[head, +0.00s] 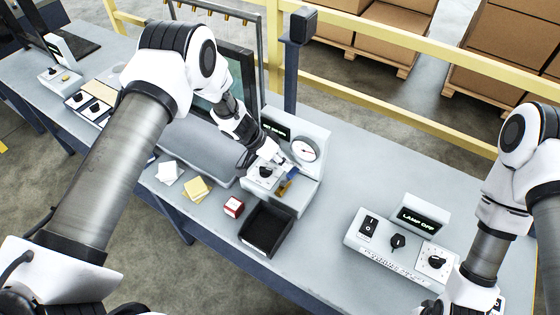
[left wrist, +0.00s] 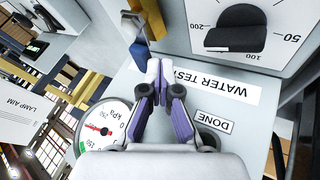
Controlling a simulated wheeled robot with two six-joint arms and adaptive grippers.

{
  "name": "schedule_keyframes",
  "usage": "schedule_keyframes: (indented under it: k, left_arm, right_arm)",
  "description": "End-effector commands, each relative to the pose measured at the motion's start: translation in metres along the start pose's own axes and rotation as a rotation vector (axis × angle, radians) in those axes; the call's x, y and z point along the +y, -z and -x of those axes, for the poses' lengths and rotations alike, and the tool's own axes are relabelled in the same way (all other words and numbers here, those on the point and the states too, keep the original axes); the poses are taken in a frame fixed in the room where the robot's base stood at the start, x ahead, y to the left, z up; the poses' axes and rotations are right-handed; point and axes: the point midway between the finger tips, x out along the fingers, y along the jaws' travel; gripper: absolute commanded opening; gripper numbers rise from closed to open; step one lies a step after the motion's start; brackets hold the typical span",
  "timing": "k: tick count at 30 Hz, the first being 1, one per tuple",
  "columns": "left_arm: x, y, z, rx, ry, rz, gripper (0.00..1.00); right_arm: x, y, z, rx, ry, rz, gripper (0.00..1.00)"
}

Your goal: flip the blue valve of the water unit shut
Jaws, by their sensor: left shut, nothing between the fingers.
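The water unit (head: 312,137) is a pale grey box with a round gauge (head: 305,149) and a dark display, behind the middle of the bench in the head view. Its blue valve handle (head: 291,173) sits on a brass fitting (head: 283,187) at the front. In the left wrist view the blue handle (left wrist: 140,56) shows edge-on below brass (left wrist: 133,28), just left of the fingertips. My left gripper (head: 281,160) is shut and empty, its tips close beside the handle; contact is unclear. It also shows in the left wrist view (left wrist: 158,68). My right gripper's fingers are out of frame.
A black knob dial (head: 265,172) is on the water unit near the gripper. A lamp panel (head: 385,250) stands right, near my right arm.

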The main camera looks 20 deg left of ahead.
Motion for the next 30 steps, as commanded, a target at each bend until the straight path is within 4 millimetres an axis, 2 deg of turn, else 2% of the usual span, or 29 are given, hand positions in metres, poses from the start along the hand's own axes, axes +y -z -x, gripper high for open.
schedule_keyframes:
  k: [15, 30]
  left_arm:
    - [0.018, 0.008, -0.013, 0.001, 0.000, 0.001, 0.00]
    - [0.026, 0.008, -0.018, 0.001, 0.000, 0.003, 0.00]
  right_arm:
    - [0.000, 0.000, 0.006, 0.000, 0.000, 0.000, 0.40]
    - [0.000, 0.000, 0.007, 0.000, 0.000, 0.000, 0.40]
